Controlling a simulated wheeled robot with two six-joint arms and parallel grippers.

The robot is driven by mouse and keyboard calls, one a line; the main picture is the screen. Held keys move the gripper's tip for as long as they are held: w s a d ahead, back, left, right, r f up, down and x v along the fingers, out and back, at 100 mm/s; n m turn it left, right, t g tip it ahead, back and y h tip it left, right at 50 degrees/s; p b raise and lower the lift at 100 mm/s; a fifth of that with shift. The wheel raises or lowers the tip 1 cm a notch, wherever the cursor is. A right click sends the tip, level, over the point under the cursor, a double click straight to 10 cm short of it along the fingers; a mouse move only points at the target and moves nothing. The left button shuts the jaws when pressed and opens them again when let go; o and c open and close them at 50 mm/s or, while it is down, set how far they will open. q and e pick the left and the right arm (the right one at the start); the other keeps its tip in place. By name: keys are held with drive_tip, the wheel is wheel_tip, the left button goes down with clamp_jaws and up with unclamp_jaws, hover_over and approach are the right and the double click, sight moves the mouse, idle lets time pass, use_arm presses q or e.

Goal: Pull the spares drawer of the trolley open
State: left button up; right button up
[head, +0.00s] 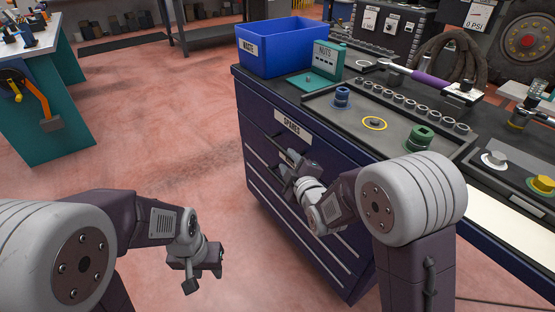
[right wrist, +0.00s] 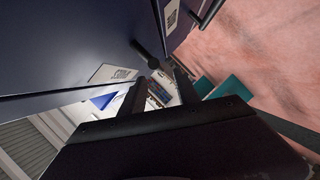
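The dark blue trolley (head: 262,165) stands at the centre right. Its top drawer, the spares drawer (head: 257,118), carries a white SPARES label (head: 292,126) and looks flush with the front. Its dark handle (head: 278,148) is partly hidden by my right gripper (head: 290,170), which is at the drawer front. In the right wrist view, my right gripper's fingers (right wrist: 158,92) are apart, with a dark handle end (right wrist: 150,58) just beyond them; contact cannot be told. The label shows there too (right wrist: 118,73). My left gripper (head: 206,276) hangs open and empty over the floor.
On the trolley top are a blue WASTE bin (head: 278,52), a green NUTS holder (head: 328,60), and a tray with several nuts and sockets (head: 345,112). A teal workbench (head: 50,130) stands at the left. The floor before the trolley (head: 170,110) is clear.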

sight(282, 152)
drive_tip(key=b+x, duration=0.2)
drive_tip(key=x, duration=0.6)
drive_tip(key=shift+w+a, duration=0.1)
drive_tip(key=shift+w, duration=0.3)
clamp_jaws()
idle(1.0)
